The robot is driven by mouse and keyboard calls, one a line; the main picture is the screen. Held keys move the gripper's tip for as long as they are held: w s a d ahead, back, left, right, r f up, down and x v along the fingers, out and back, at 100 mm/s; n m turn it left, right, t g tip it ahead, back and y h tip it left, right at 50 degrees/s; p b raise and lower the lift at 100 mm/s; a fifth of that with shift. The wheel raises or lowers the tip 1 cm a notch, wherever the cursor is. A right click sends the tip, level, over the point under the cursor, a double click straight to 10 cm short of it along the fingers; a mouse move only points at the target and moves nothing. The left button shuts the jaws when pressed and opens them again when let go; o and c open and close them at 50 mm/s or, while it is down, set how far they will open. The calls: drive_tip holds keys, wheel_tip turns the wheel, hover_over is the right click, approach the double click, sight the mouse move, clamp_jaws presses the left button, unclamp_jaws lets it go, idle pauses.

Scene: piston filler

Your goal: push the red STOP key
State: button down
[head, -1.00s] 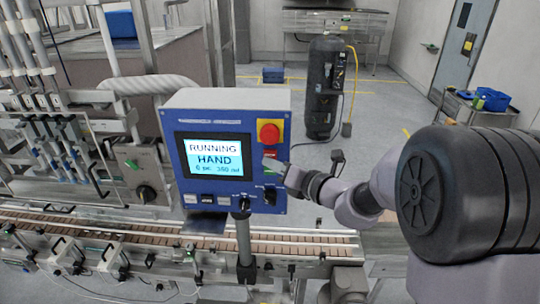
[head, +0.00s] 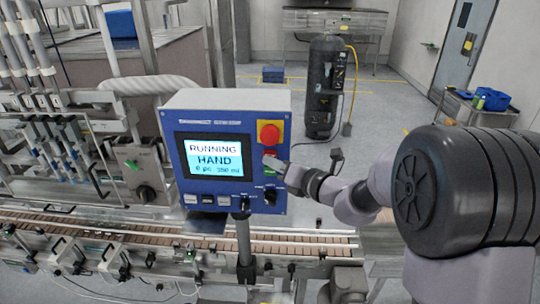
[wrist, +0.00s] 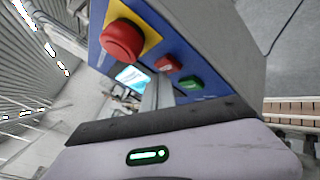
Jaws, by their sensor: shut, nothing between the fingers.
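In the head view the STOP key (head: 270,154) shows just above my fingertips. My gripper (head: 272,164) is shut and empty, in front of the panel's right side. In the wrist view its narrow grey fingers (wrist: 163,86) reach toward the panel just below the STOP key. I cannot tell whether they touch the panel.
The panel's screen (head: 213,156) reads RUNNING, HAND. Black selector knobs (head: 270,196) sit below the keys. A conveyor (head: 300,246) runs below the panel, with filler machinery at the left. A black tank (head: 323,88) stands behind on open floor.

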drive_tip(key=shift+w, duration=0.35)
idle(0.7)
drive_tip(key=shift+s, duration=0.85)
drive_tip(key=shift+s+a+b, duration=0.1)
drive_tip(key=shift+s+b, duration=0.55)
drive_tip(key=shift+s, duration=1.85)
